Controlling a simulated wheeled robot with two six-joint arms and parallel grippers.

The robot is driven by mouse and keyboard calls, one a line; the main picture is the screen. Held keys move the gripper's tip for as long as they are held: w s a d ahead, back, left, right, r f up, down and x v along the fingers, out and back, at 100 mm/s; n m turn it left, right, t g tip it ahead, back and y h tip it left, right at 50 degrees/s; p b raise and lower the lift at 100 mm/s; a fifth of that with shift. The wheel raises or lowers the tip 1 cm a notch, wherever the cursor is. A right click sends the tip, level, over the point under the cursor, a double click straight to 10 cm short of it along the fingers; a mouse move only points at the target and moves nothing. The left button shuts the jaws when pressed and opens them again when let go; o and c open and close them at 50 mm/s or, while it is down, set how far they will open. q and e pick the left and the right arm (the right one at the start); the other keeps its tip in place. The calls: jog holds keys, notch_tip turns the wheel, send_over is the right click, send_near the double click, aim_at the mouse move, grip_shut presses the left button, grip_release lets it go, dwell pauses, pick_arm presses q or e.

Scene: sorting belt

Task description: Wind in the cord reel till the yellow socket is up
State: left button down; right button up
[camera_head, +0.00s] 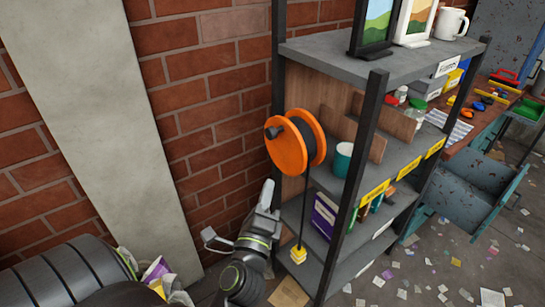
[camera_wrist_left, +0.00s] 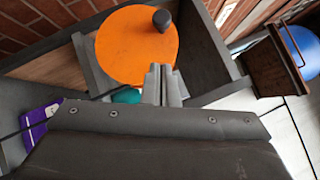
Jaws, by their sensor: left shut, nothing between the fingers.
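The orange cord reel (camera_head: 286,152) is mounted at the side of the shelf unit, with a dark crank knob (camera_head: 272,132) on its face. A dark cord (camera_head: 303,205) runs straight down from it to the yellow socket (camera_head: 298,255), which hangs low by the lower shelves. My left gripper (camera_head: 267,188) is below the reel, pointing up, shut and empty, apart from the knob. In the left wrist view the shut fingers (camera_wrist_left: 161,72) stand in front of the orange disc (camera_wrist_left: 130,50), below the knob (camera_wrist_left: 161,20). The socket does not show there. My right gripper is not in view.
The grey shelf unit (camera_head: 325,48) has a dark front post (camera_head: 358,140) right of the reel. A teal mug (camera_head: 343,160) and a purple box (camera_head: 325,214) stand on its shelves. A brick wall (camera_head: 205,90) is behind. An open blue-grey drawer (camera_head: 470,195) is at right.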

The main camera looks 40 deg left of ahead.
pick_arm(q)
jog(key=s+d+h, duration=0.1)
jog(key=p, duration=0.4)
send_near(287, 145)
notch_tip(287, 145, up, 4)
jog(key=w+a, duration=0.2)
jog(key=shift+w+a+r+t+p, duration=0.2)
jog(key=shift+w+a+t+p, duration=0.25)
jog(key=shift+a, duration=0.3)
jog(key=shift+r, duration=0.1)
